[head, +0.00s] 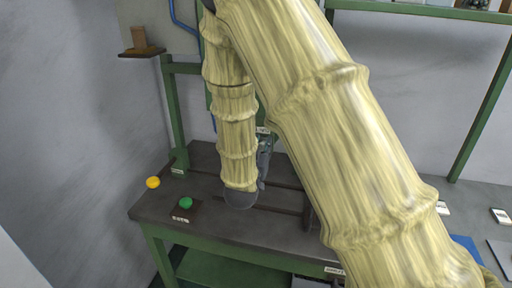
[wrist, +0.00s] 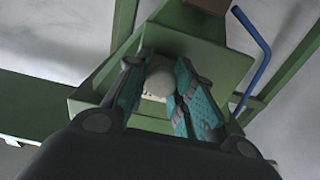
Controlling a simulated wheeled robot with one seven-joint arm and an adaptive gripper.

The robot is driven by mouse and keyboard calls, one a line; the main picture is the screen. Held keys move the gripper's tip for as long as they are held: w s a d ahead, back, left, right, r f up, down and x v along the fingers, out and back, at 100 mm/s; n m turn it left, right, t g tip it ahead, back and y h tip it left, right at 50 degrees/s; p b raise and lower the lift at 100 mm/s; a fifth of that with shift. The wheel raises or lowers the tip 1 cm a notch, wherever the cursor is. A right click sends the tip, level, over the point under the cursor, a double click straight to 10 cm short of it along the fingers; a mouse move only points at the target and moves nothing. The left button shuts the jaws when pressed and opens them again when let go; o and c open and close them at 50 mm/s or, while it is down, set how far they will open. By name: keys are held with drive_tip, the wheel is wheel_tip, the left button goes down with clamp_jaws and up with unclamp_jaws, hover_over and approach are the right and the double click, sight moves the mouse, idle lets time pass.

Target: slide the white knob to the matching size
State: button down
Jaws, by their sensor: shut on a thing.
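The white knob (wrist: 158,82) shows in the wrist view, in front of a green machine body (wrist: 185,52). My gripper (wrist: 160,88) has its teal fingers on both sides of the knob and is shut on it. In the head view my arm covers most of the machine, and the knob is hidden. Part of my gripper (head: 264,150) shows there at the edge of my arm. No size scale can be made out in either view.
A dark-topped green bench (head: 155,208) stands below my arm. A yellow button (head: 153,182) and a green button (head: 186,203) are at its left. A small shelf (head: 142,52) hangs on the left wall. A blue pipe (wrist: 254,58) runs right of the machine.

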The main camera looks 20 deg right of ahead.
drive_tip(key=c, duration=1.5)
unclamp_jaws()
drive_tip(key=shift+s+d+r, duration=0.1)
drive_tip(key=shift+d, duration=0.15)
drive_tip(key=o, duration=0.3)
drive_tip(key=shift+s+d, duration=0.15)
drive_tip(key=shift+a, duration=0.3)
drive_tip(key=v, duration=1.1)
drive_tip(key=shift+s, duration=0.4)
drive_tip(key=shift+a, duration=0.1)
